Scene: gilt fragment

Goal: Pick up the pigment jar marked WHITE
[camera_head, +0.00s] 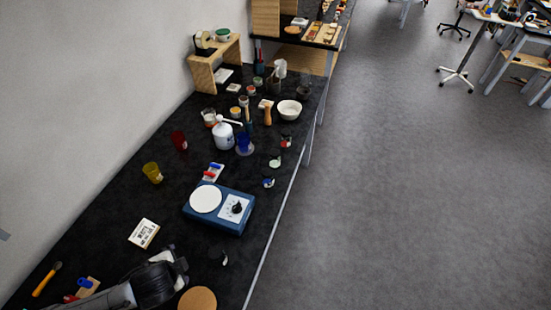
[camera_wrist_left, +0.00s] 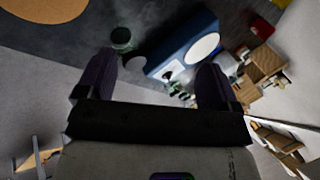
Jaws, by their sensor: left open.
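I cannot read the word WHITE on any jar. A small dark jar with a pale patch (camera_head: 221,257) stands on the black bench, just right of my left gripper (camera_head: 178,268). In the left wrist view a small dark jar (camera_wrist_left: 121,38) shows beyond the fingers, near the left fingertip and apart from it. My left gripper (camera_wrist_left: 155,62) is open with nothing between its fingers. Other small jars (camera_head: 275,161) and (camera_head: 268,182) stand along the bench's right side, farther off. My right gripper is not in view.
A blue hotplate with a white round top (camera_head: 206,199) stands beyond the gripper; it also shows in the left wrist view (camera_wrist_left: 184,48). A cork disc (camera_head: 198,299) lies near the front. A white labelled card (camera_head: 143,233) and a yellow cup (camera_head: 152,172) are at left.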

